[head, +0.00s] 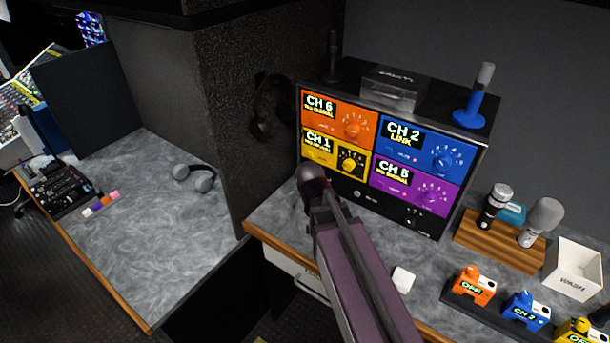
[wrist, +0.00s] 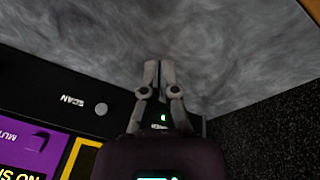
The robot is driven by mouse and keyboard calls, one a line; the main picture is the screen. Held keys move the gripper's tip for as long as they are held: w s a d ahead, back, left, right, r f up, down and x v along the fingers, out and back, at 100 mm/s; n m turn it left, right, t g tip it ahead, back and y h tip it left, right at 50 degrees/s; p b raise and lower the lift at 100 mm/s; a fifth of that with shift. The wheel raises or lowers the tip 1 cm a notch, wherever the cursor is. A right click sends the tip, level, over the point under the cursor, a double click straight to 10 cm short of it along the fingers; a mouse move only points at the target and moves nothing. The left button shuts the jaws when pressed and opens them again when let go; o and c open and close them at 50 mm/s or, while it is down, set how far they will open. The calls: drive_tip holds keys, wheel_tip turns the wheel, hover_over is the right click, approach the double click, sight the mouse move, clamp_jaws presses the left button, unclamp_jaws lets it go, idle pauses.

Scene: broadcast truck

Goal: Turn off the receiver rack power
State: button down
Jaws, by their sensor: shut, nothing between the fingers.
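The receiver rack (head: 385,170) is a dark box on the right desk with orange, blue, yellow and purple channel panels, their displays lit. Its black lower strip shows a switch (head: 414,216) at the right. In the wrist view, which is upside down, the strip carries a SCAN label and a round button (wrist: 101,109). A small green light (wrist: 164,118) glows there behind my fingers, beside lettering too small to read. My gripper (wrist: 160,65) is shut and empty in front of the strip. In the head view my arm ends by the rack's lower left corner, hiding that part; the fingertips cannot be made out.
A clear box (head: 394,88) and a blue-handled microphone (head: 475,97) stand on the rack. Right of it are a wooden microphone stand (head: 500,245), a white bin (head: 574,270) and coloured packs (head: 473,287). A partition (head: 262,110) borders the left. A white block (head: 403,279) lies in front.

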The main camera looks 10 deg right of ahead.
drive_tip(key=w+a+r+m+t+h+p, duration=0.3)
drive_tip(key=w+a+r+m, duration=0.3)
drive_tip(key=w, duration=0.6)
wheel_tip(320, 180, up, 2)
drive_tip(key=shift+a+r+t+h+p, duration=0.1)
drive_tip(key=shift+a+t+h+p, duration=0.2)
drive_tip(key=shift+a+t, duration=0.55)
drive_tip(key=shift+a, duration=0.1)
drive_tip(key=b+x, duration=0.4)
drive_tip(key=x, duration=0.1)
drive_tip(key=b+x, duration=0.4)
drive_tip(key=x, duration=0.1)
drive_tip(key=shift+s+f, duration=0.15)
drive_tip(key=shift+f, duration=0.2)
drive_tip(key=shift+w+d+f+b, duration=0.35)
drive_tip(key=shift+w+d, duration=0.25)
drive_tip(key=shift+w, duration=0.05)
drive_tip(key=shift+w+d+f+b, duration=0.35)
drive_tip(key=shift+w+d+f, duration=0.05)
drive_tip(key=shift+w+d, duration=0.2)
drive_tip(key=shift+d, duration=0.1)
